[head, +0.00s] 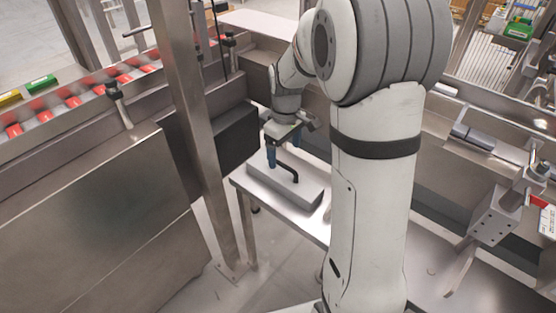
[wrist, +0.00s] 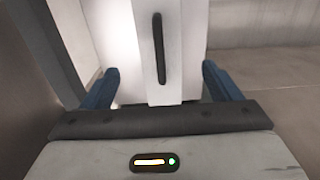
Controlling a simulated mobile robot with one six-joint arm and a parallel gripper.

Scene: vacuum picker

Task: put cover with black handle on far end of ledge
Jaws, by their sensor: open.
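The cover (head: 303,195) is a long grey metal block with a black bar handle (head: 286,171) on top. It rests on a steel ledge (head: 266,200) left of my arm in the head view. In the wrist view the cover (wrist: 186,75) is pale and its handle (wrist: 158,50) runs up the picture near the middle. My gripper (head: 284,149) is above the cover, at the far end of the handle in the head view. In the wrist view the gripper (wrist: 160,82) has one finger on each side of the cover, and contact cannot be told.
A steel post (head: 196,130) rises left of the ledge, with a dark box (head: 232,138) behind it. A conveyor with red items (head: 73,101) runs at the upper left. Machine parts with a metal bracket (head: 497,212) stand at the right.

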